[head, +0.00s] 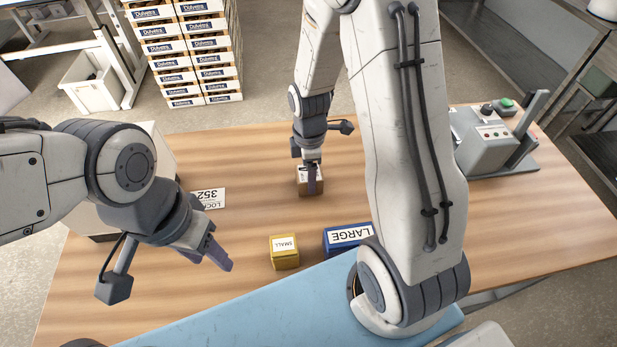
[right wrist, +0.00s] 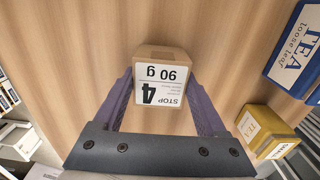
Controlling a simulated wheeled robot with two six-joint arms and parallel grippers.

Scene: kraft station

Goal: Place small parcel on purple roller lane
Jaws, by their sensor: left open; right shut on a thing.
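The small parcel (head: 302,189) is a brown box with a white label, near the middle of the wooden table. In the right wrist view the parcel (right wrist: 162,55) shows a label reading STOP 4 and 90 g. My right gripper (head: 311,181) reaches down over it and is shut on it, one purple finger on each side. I cannot tell whether the parcel touches the table. My left gripper (head: 214,256) is open and empty, over the left part of the table. No purple roller lane shows in either view.
On the wooden table (head: 400,140) stand a yellow SMALL box (head: 285,252) and a blue LARGE box (head: 345,240). A white printed card (head: 210,198) lies left of the parcel. A grey machine (head: 488,140) stands at the back right. A blue surface (head: 250,310) lies in front.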

